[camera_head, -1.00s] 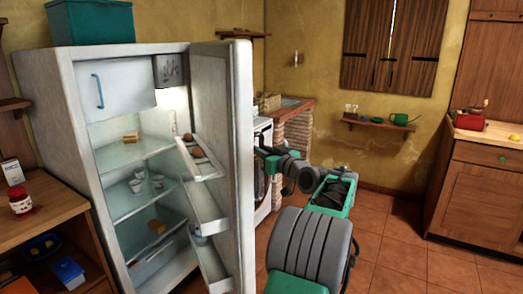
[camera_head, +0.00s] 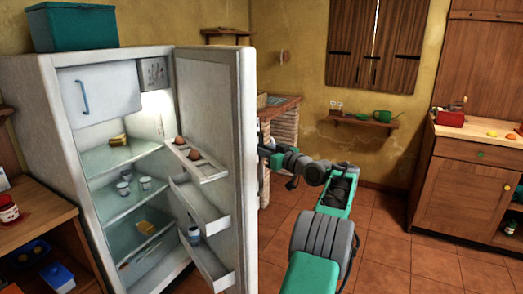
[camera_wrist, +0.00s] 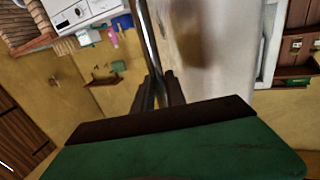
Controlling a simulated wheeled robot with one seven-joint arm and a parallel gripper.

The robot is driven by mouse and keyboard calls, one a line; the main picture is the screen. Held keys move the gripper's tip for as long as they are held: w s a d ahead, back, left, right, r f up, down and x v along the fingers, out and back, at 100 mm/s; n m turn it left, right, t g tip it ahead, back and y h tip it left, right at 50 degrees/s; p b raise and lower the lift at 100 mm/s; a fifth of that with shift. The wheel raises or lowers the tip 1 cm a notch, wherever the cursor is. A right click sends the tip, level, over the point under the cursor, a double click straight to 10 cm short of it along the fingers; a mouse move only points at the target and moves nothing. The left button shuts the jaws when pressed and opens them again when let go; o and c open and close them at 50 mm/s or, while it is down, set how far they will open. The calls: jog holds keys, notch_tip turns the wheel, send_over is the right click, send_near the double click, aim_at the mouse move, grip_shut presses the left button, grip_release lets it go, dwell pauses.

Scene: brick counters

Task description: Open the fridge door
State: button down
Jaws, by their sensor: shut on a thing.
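The white fridge (camera_head: 38,105) stands at the left with its inside in view. Its door (camera_head: 206,110) is swung wide open, hinged on the far right side, and its inner shelves face me. In the wrist view the outer face of the door (camera_wrist: 215,60) fills the upper middle, with a long metal handle (camera_wrist: 149,45) running down to the fingers. My gripper (camera_wrist: 158,90) is shut on that handle. In the head view the arm reaches to the door's outer side from the right, and the door hides the fingertips (camera_head: 262,150).
A teal box (camera_head: 74,25) sits on top of the fridge. A wooden shelf unit (camera_head: 40,215) with a jar stands at the left. A wooden cabinet (camera_head: 462,200) stands at the right. The tiled floor (camera_head: 400,255) between is clear.

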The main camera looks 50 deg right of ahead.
jog(key=c, duration=1.4)
grip_release()
jog(key=shift+o, duration=0.2)
jog(key=s+a, duration=0.1)
jog(key=s, duration=0.6)
jog(key=shift+s+b, duration=0.4)
